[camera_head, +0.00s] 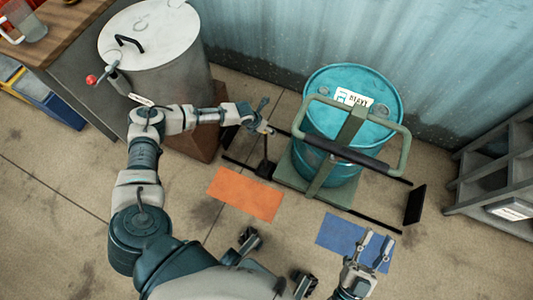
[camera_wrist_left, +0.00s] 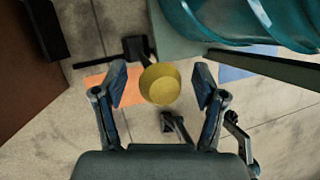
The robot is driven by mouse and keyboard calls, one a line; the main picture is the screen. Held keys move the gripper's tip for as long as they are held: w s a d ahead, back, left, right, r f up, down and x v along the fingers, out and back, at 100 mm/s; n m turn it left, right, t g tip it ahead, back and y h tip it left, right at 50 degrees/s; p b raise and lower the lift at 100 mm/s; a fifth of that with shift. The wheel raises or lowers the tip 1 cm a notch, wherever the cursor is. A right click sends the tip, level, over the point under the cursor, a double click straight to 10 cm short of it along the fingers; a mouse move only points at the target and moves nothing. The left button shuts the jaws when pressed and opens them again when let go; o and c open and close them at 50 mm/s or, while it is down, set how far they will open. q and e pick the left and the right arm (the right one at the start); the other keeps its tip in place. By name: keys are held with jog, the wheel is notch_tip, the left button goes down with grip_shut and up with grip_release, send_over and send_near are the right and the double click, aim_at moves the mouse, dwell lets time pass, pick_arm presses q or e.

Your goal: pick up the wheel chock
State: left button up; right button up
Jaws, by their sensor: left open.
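A black wheel chock (camera_head: 265,168) lies on the floor at the left side of the drum trolley (camera_head: 283,182), with a thin upright post rising from it. A yellow round knob (camera_wrist_left: 160,84), seemingly the top of that post, sits between the fingers of my left gripper (camera_wrist_left: 160,86) in the left wrist view. Gaps show on both sides, so the fingers do not touch it. In the head view my left gripper (camera_head: 262,118) is at the post's top. My right gripper (camera_head: 377,240) is open and empty above the blue mat (camera_head: 340,234).
A teal drum (camera_head: 325,88) stands on the trolley, behind its green handle frame (camera_head: 403,150). A black plate (camera_head: 415,204) stands at the right. An orange mat (camera_head: 245,194) lies in front. A grey tank (camera_head: 155,50) is back left, shelves (camera_head: 492,180) right.

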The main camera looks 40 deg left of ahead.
pick_arm(q)
grip_shut()
jog(key=shift+r, duration=0.1)
